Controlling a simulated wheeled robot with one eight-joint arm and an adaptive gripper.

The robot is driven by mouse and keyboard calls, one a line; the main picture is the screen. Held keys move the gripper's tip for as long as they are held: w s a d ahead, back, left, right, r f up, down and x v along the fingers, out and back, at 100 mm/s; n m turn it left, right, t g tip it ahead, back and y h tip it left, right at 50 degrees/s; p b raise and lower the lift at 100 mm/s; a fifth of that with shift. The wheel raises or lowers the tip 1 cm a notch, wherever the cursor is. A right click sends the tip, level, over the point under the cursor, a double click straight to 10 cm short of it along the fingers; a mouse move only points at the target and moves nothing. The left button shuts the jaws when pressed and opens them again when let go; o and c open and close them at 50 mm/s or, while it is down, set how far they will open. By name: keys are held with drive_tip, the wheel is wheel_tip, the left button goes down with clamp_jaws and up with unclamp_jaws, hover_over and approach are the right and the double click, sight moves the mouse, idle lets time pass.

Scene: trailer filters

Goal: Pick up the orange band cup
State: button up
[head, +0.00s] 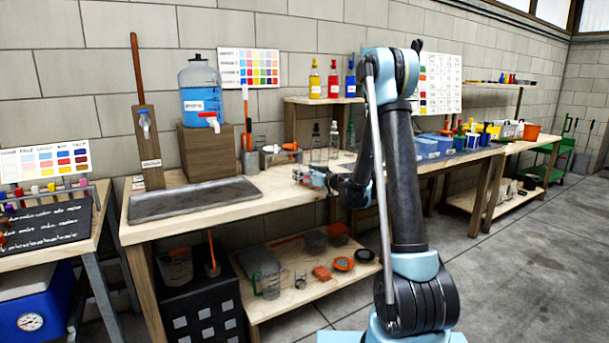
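I cannot pick out the orange band cup with certainty. A small grey container with something orange on it (286,152) stands on the long wooden bench (235,207), near its back edge. My gripper (299,175) is over the bench, in front of that container and right of the dark tray. It points left. It is too small to tell whether its fingers are open, and I see nothing clearly held. My arm hides part of the bench to the right.
A dark tray (192,199) lies on the bench's left part. A blue water jug (201,92) stands on a wooden block behind it. Clear bottles (334,141) stand near my arm. The lower shelf (290,300) holds clear cups and orange-rimmed discs. Floor at right is clear.

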drive_tip(key=c, duration=1.2)
drive_tip(key=shift+c, duration=0.2)
drive_tip(key=shift+r, duration=0.25)
